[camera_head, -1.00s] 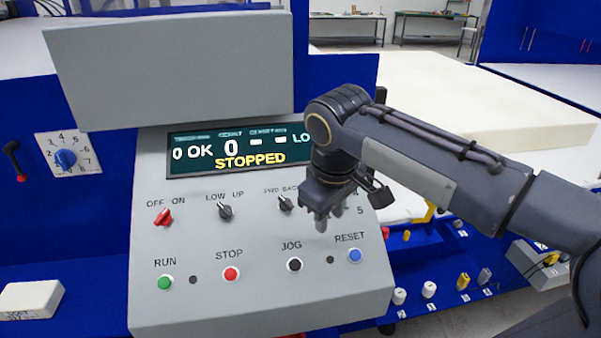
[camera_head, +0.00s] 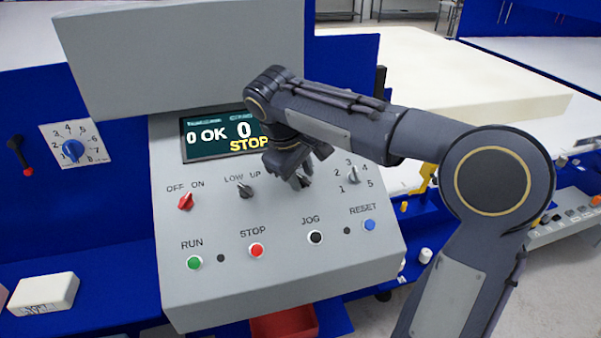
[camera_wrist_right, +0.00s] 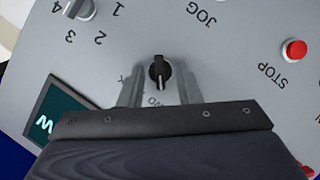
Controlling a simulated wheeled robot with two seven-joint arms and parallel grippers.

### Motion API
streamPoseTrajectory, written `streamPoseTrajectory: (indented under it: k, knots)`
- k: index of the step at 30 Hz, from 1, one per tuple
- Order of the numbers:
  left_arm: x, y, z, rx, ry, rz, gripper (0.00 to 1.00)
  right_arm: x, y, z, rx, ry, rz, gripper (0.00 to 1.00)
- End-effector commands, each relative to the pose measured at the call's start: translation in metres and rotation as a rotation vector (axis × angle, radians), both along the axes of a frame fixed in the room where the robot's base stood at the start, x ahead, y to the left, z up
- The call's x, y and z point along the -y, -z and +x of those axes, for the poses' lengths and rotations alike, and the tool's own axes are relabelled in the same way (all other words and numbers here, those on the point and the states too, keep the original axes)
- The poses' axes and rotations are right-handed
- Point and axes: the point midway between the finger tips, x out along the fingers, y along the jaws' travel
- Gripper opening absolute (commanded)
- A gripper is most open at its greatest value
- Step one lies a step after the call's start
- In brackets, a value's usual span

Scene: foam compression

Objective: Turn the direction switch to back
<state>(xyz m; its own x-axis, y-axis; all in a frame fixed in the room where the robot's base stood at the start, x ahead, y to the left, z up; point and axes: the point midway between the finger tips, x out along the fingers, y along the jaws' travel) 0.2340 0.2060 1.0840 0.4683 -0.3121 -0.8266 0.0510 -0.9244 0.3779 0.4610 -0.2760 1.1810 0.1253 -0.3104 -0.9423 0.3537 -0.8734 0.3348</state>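The direction switch (camera_wrist_right: 158,73) is a small black knob on the sloped grey control panel (camera_head: 285,275). In the right wrist view it sits between the two fingers of my right gripper (camera_wrist_right: 160,82), with a gap on each side. The fingers are apart and hold nothing. Its FWD and BACK labels are mostly hidden by the fingers and gripper body. In the head view my right gripper (camera_head: 300,180) is over the switch and largely covers it. My left gripper is out of view.
Nearby are the LOW/UP switch (camera_head: 245,190), red OFF/ON switch (camera_head: 186,201) and numbered selector (camera_head: 353,175). Below are the RUN (camera_head: 194,262), STOP (camera_head: 256,250), JOG (camera_head: 315,237) and RESET (camera_head: 369,225) buttons.

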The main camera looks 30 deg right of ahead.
Motion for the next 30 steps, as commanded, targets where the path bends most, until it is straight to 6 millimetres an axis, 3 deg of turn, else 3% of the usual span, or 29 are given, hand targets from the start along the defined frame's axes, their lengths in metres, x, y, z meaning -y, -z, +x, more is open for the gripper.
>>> streamPoseTrajectory:
  k: [6,13,23,30]
  knots:
    - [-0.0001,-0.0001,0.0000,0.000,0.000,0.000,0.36,0.0000,0.0007,0.0001,0.000,0.000,0.000,0.31]
    - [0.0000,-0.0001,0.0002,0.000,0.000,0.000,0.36,-0.0001,0.0006,0.0000,0.000,-0.001,0.000,0.02]
    - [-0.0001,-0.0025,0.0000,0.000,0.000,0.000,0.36,0.0001,-0.0004,0.0003,0.006,0.039,0.025,0.01]
    - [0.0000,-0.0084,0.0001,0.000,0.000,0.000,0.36,0.0016,-0.0015,0.0008,0.023,0.164,0.099,0.01]
